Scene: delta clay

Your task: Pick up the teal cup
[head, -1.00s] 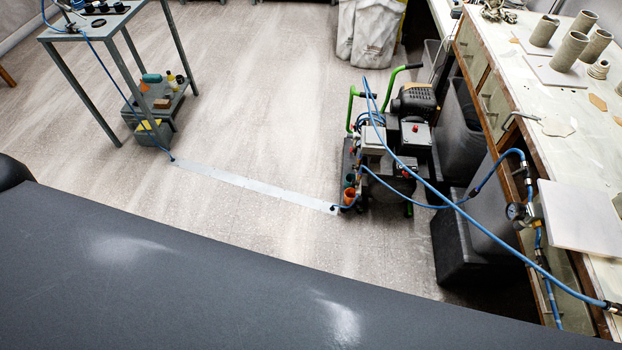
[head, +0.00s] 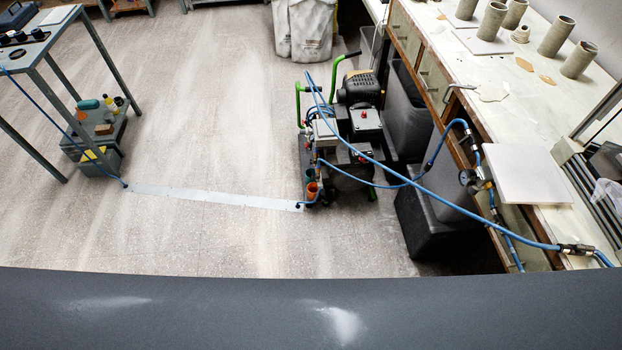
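A small dark teal cup-like item (head: 311,175) sits at the front left of the wheeled compressor (head: 345,130), beside an orange cup (head: 313,190). It is small in the picture, so its exact shape is hard to tell. A teal rounded item (head: 88,104) lies on the low grey box (head: 98,145) under the table at the left; it looks more like a bottle than a cup. Neither of my grippers is in view.
A blue hose (head: 440,211) runs from the compressor to the workbench (head: 545,110) at the right. A light floor strip (head: 215,197) crosses the open floor. A metal table (head: 45,45) stands at the left. Dark bins (head: 432,225) stand beside the bench.

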